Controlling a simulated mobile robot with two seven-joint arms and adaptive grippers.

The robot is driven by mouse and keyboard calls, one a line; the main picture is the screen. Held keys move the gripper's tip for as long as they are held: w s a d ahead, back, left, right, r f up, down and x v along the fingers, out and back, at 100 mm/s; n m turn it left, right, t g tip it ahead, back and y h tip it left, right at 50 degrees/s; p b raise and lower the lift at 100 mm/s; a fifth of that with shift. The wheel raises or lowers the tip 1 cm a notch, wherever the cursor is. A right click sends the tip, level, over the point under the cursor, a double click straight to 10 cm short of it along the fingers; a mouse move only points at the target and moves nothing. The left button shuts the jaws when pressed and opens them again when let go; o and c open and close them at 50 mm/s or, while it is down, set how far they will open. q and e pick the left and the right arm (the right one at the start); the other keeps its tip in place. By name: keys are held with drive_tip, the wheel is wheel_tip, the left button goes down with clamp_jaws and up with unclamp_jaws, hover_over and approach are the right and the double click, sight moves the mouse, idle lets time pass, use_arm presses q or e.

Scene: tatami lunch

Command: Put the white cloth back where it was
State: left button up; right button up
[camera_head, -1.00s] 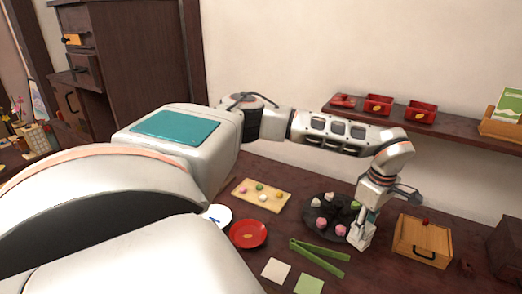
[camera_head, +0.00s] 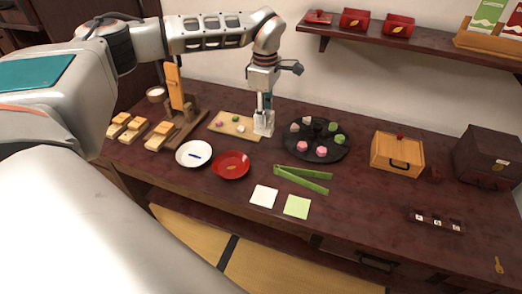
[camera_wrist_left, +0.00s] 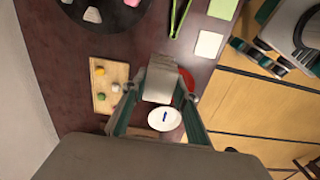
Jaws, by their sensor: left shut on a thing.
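My left gripper (camera_head: 264,112) points down above the dark table, between the wooden sweets board and the round black plate. It is shut on a small white cloth (camera_head: 264,124), which hangs bunched below the fingers. In the left wrist view the gripper (camera_wrist_left: 158,92) has the cloth (camera_wrist_left: 157,80) between its fingertips, partly covering the red plate. A flat white square (camera_head: 264,196) lies on the table beside a pale green square (camera_head: 297,207). My right gripper is not in view.
The sweets board (camera_head: 222,131), black plate (camera_head: 342,153), white plate (camera_head: 184,161) and red plate (camera_head: 241,160) surround the gripper. Green tongs (camera_head: 303,179) lie ahead of the squares. A wooden stand (camera_head: 176,85) is at left, a wooden box (camera_head: 395,153) at right.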

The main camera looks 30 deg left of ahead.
use_arm(q)
wheel_tip(320, 180, down, 15)
drive_tip(key=shift+r+b, duration=0.1)
drive_tip(key=shift+b, duration=0.4)
drive_tip(key=o, duration=1)
drive_tip(key=shift+f, duration=0.2)
drive_tip(key=shift+o, duration=0.3)
wheel_tip(320, 180, up, 12)
drive_tip(key=shift+r+p, duration=0.2)
drive_tip(key=shift+p, duration=0.2)
